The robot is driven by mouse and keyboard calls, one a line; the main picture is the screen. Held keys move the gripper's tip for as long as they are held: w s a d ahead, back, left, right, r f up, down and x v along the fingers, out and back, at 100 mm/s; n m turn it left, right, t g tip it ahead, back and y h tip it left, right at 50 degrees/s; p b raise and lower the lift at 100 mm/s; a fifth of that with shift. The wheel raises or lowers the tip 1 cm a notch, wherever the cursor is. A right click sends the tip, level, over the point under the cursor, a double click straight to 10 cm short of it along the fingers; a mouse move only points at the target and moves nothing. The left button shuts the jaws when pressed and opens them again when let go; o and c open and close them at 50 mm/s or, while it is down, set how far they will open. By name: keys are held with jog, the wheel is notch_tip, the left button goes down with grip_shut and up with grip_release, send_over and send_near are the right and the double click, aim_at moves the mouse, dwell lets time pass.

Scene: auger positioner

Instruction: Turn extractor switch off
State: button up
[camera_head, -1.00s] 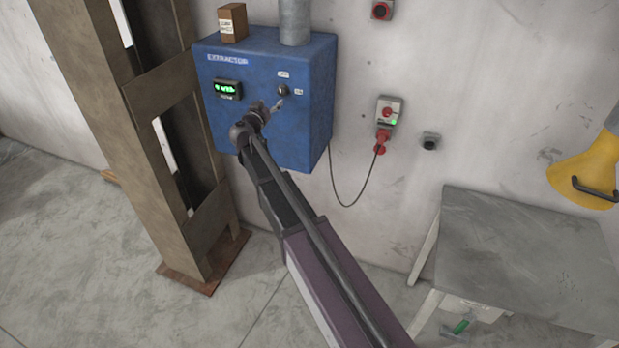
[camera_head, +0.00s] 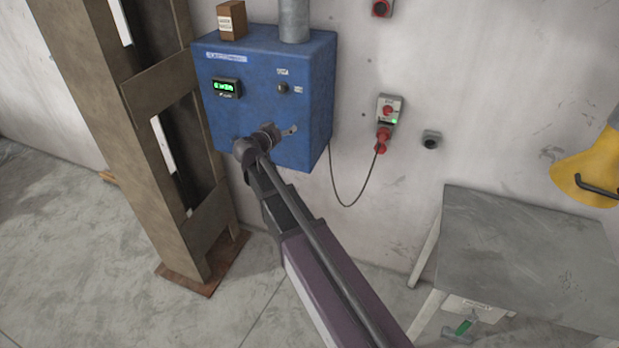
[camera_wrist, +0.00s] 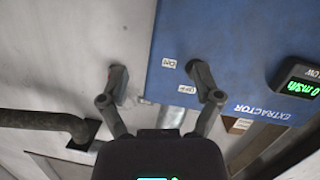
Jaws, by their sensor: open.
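The blue extractor box (camera_head: 311,107) hangs on the wall and has a lit green display (camera_head: 226,87) on its front. The small dark extractor switch (camera_head: 283,88) sits right of the display, with two white labels beside it. My gripper (camera_head: 290,130) is below the switch and apart from it, in front of the lower part of the box. In the wrist view my gripper (camera_wrist: 158,74) is open and empty, its two fingers spread. The ON label (camera_wrist: 168,64) and the OFF label (camera_wrist: 187,89) show near the right finger. The switch itself is hidden there, and its setting cannot be read.
A brown steel column (camera_head: 150,130) stands close to the left of the box. A red-and-grey socket (camera_head: 388,112) with a cable is on the wall to the right. A grey table (camera_head: 520,250) stands at the lower right. The wall between is mostly clear.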

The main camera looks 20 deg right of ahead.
jog(key=s+d+f+g+y+b, duration=0.2)
jog(key=s+d+f+g, duration=0.3)
jog(key=s+f, duration=0.5)
jog(key=shift+s+d+f+n+g+b, duration=0.3)
jog(key=shift+d+f+g+b, duration=0.1)
jog(key=shift+f+b, duration=0.4)
jog(key=shift+w, duration=0.1)
jog(key=s+a+f+n+g+y+b, duration=0.1)
jog(key=s+f+n+g+y+b, duration=0.1)
jog(key=s+f, duration=0.4)
jog(key=s+a+f+n+g+y+b, duration=0.2)
jog(key=s+f+y, duration=0.4)
jog(key=s, duration=0.6)
jog(key=shift+s+a+f+n+g+b, duration=0.25)
jog(key=shift+n+g+b, duration=0.25)
jog(key=shift+g+b, duration=0.35)
dwell(0.4)
